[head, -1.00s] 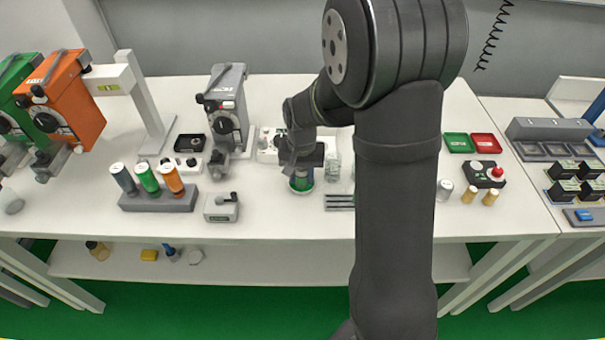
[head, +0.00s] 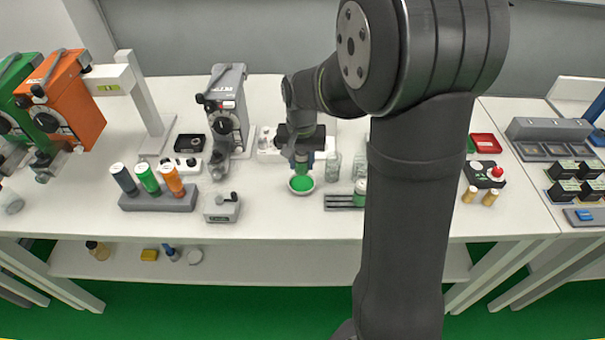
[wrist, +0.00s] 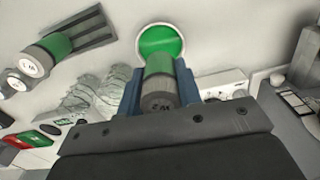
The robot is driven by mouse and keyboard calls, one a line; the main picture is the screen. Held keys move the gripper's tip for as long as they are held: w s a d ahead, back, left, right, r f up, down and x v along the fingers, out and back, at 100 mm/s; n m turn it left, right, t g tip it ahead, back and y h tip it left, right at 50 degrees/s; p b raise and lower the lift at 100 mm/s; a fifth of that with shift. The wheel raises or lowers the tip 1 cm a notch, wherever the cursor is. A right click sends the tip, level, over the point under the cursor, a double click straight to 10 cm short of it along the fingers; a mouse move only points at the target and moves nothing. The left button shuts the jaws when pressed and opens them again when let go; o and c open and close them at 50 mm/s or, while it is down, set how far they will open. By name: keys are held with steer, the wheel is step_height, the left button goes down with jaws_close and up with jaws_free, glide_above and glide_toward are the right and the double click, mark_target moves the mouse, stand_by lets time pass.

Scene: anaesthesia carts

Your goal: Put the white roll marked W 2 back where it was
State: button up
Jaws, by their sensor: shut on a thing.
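My gripper (head: 302,150) is shut on a roll with a green band and a grey end. The roll (wrist: 160,95) shows between the blue fingers (wrist: 158,84) in the wrist view; the mark on its end is too small to read surely. It is held above and a little behind a round white dish with a green inside (head: 301,184), which also shows in the wrist view (wrist: 161,41). A second green-banded roll with a white end (head: 360,190) lies at the slotted grey rack (head: 340,202); it shows in the wrist view (wrist: 38,58). I cannot read its mark surely.
Clear glass jars (head: 333,166) stand just right of my gripper. A grey holder (head: 160,202) with three coloured cylinders and a small grey box (head: 222,207) stand left. A grey device (head: 228,110) stands behind left. The table front is clear.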

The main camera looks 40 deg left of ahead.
steer(key=shift+r, duration=0.75)
